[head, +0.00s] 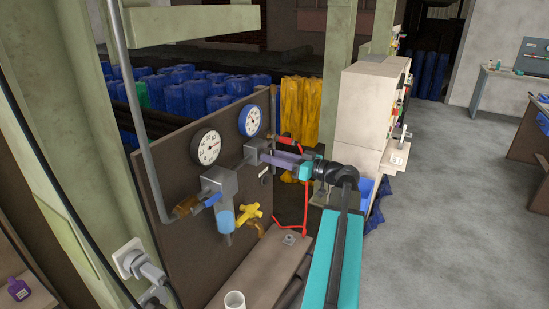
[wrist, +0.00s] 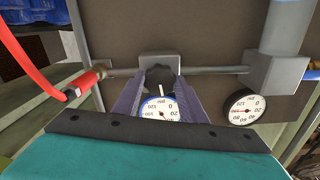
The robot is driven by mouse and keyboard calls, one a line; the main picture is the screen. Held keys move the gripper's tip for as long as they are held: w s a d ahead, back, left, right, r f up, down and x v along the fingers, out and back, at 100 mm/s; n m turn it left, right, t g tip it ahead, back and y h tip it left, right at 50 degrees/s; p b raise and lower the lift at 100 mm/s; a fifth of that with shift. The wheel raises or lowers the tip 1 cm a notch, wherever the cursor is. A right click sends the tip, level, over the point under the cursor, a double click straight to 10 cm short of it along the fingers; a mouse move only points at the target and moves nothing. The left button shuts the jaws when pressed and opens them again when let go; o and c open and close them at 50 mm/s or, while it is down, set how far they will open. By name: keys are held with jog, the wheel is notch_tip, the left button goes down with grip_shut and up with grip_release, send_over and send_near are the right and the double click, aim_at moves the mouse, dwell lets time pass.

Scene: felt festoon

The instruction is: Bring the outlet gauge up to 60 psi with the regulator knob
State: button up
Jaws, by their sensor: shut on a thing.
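The regulator's dark knob (wrist: 160,76) sits between the two purple fingers of my gripper (wrist: 161,83) in the wrist view, and the gripper is shut on it. In the head view my gripper (head: 268,156) reaches the grey regulator body (head: 252,151) from the right and hides the knob. A blue-rimmed gauge (head: 251,120) stands just above the regulator; it also shows, partly hidden, in the wrist view (wrist: 160,108). A black-rimmed gauge (head: 206,147) is to its left, and in the wrist view (wrist: 241,107) it is at right. Neither needle reads clearly.
The gauges and piping sit on a brown panel (head: 158,165). A bench (head: 262,264) stands in front; open floor lies at right.

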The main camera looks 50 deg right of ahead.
jog(key=shift+f+m+b, duration=0.15)
jog(key=shift+m+b, duration=0.35)
jog(key=shift+b, duration=0.15)
jog(key=shift+a+m+b, duration=0.1)
jog(key=shift+m+b, duration=2.1)
jog(key=shift+m, duration=0.6)
jog(key=o, duration=1.1)
jog(key=shift+c, duration=0.2)
jog(key=shift+s, duration=0.1)
